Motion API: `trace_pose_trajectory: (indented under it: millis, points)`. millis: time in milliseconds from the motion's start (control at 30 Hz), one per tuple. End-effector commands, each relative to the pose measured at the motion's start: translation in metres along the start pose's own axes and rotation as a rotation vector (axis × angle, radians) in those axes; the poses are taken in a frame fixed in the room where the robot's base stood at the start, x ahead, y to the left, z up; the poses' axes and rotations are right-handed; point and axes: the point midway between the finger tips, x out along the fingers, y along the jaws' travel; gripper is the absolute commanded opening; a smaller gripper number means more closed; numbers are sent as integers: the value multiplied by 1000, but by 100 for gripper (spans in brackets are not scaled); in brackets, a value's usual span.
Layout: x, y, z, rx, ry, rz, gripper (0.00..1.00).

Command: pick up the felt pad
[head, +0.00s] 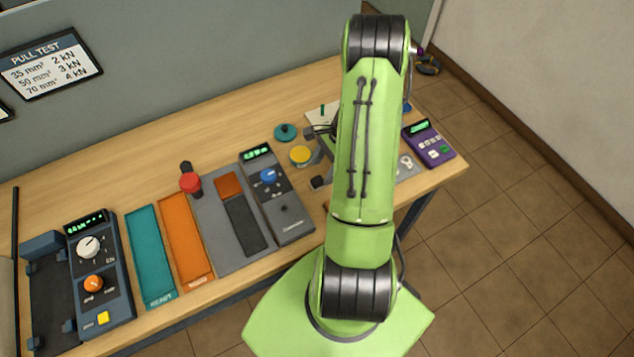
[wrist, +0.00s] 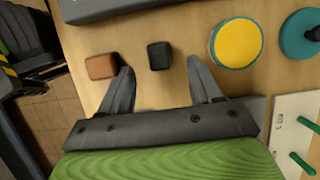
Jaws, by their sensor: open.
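A small black block with rounded edges (wrist: 159,56), which looks like the felt pad, lies on the wooden bench in the wrist view. It also shows in the head view (head: 319,182), just left of my arm. My gripper (wrist: 161,66) is open and empty, with its two fingers spread on either side of the black block in the picture. I cannot tell the height of the fingertips above the bench. A brown block (wrist: 102,66) lies close by the left fingertip. In the head view my arm hides most of the gripper.
A yellow disc with a teal rim (wrist: 236,43) lies right of the black block, with a teal knobbed disc (wrist: 300,35) beyond it. A white board with green pegs (wrist: 298,125) is at lower right. A grey meter (head: 277,195) stands nearby. The bench's edge is close to the brown block.

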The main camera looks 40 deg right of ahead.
Motion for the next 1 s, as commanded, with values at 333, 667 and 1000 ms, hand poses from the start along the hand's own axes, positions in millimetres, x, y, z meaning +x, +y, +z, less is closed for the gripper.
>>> trace_pose_trajectory:
  millis: [333, 667, 1000]
  points:
    - [45, 2, 0, -1, 0, 0, 64]
    - [44, 2, 0, -1, 0, 1, 33]
    - [44, 2, 0, -1, 0, 1, 4]
